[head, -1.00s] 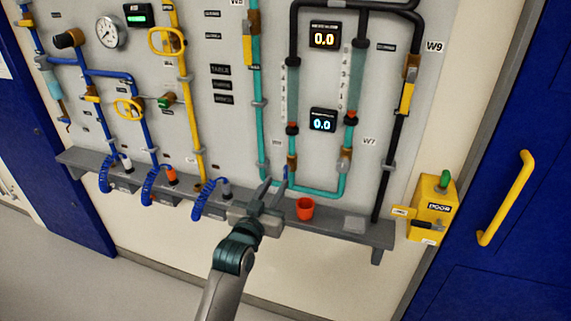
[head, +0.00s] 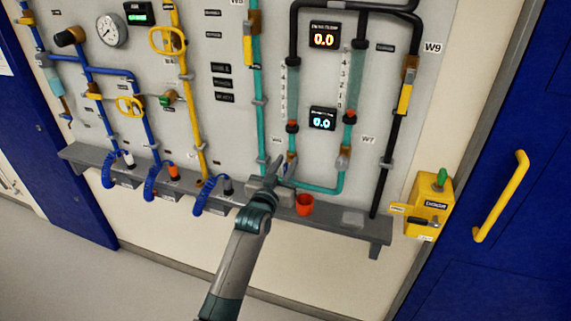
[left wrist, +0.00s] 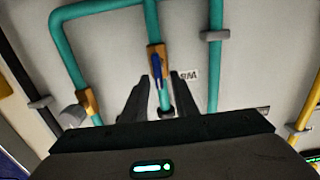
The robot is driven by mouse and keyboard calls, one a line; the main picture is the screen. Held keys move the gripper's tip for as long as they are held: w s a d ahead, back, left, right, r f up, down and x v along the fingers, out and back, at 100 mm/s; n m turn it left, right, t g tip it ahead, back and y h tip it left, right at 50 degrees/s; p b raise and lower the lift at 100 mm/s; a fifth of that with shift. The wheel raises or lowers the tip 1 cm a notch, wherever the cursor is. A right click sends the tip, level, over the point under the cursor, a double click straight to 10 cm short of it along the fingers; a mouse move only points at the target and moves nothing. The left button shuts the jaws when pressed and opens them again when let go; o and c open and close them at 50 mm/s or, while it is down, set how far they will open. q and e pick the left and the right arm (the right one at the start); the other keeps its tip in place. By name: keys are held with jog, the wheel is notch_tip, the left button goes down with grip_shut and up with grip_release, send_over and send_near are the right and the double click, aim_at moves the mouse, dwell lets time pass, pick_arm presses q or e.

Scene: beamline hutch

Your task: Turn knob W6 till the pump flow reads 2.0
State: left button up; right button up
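Knob W6 shows in the left wrist view as a slim blue lever (left wrist: 157,72) on a brass valve body (left wrist: 155,52), with its W6 label (left wrist: 188,75) upside down beside it. My left gripper (left wrist: 162,80) is open, its dark fingers on either side of the lever in that picture; I cannot tell whether they touch it. In the head view my left gripper (head: 281,162) is at the foot of the left flow tube and largely covers the knob. Two displays, upper (head: 325,36) and lower (head: 322,119), both read 0.0; their captions are too small to read. My right gripper is not in view.
Valve W7 (head: 343,158) is to the right on the teal pipe. A yellow door box (head: 428,205) stands farther right.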

pick_arm(q)
jog(key=shift+c, duration=0.7)
grip_shut()
jog(key=shift+m, duration=0.4)
jog(key=shift+s+d+f+m+b, duration=0.1)
jog(key=shift+d+f+m+b, duration=0.15)
jog(key=shift+m, duration=1.65)
jog(key=shift+s+d+f+m+b, duration=0.15)
jog(key=shift+d+m, duration=0.2)
jog(key=shift+m, duration=1.55)
jog(key=shift+s+d+f+m+b, duration=0.1)
jog(key=shift+d+f+m, duration=0.15)
jog(key=shift+m, duration=1.65)
jog(key=shift+d, duration=0.1)
jog(key=shift+o, duration=0.7)
grip_release()
